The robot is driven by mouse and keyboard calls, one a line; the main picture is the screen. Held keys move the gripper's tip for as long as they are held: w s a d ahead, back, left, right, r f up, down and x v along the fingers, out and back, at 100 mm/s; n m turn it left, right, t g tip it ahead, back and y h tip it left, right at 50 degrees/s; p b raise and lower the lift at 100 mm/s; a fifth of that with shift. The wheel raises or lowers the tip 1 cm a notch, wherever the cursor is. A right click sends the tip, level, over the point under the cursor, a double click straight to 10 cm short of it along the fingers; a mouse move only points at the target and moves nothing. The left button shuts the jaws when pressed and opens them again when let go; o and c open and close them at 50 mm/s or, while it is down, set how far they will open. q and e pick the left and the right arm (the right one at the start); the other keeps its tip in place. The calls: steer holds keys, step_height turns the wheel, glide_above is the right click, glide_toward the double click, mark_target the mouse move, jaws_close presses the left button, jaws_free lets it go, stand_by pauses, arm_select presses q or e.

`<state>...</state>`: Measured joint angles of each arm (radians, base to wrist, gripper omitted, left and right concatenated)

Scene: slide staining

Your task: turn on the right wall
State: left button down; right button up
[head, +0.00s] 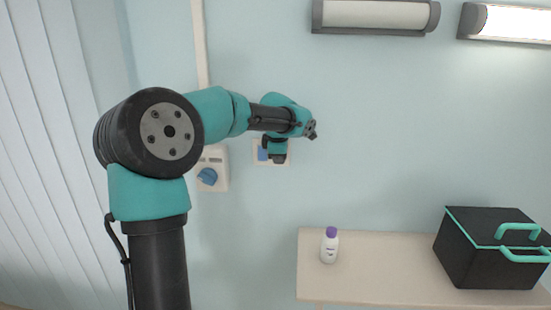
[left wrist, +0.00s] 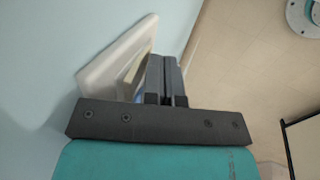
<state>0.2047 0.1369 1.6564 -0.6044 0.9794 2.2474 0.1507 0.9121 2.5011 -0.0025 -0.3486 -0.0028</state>
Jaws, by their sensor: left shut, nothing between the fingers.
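Two wall lamps hang at the top of the head view: the left lamp (head: 375,14) is unlit, and the right lamp (head: 515,22) glows white. A pale switch plate (head: 286,160) with a blue part (head: 262,154) is on the wall, partly hidden by my left gripper (head: 277,157). In the left wrist view the shut, empty fingers (left wrist: 165,80) are right at the switch plate (left wrist: 112,62). I cannot tell whether they touch its switch. To the left is another wall plate (head: 216,158) with a blue rotary knob (head: 207,177). My right gripper is not in view.
A pale table (head: 380,270) stands below at the right, bearing a white bottle with a purple cap (head: 329,246) and a black box with teal handles (head: 485,255). White vertical blinds (head: 45,150) cover the left side. The wall between lamps and table is clear.

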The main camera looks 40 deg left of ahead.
arm_select(q)
steer(key=shift+r, duration=0.1)
steer(key=shift+r, duration=0.7)
steer(key=shift+s+d, duration=0.1)
steer(key=s+d+r, duration=0.5)
steer(key=s+r, duration=0.2)
steer(key=r, duration=0.1)
steer(key=shift+d, duration=0.4)
steer(key=shift+f, duration=0.1)
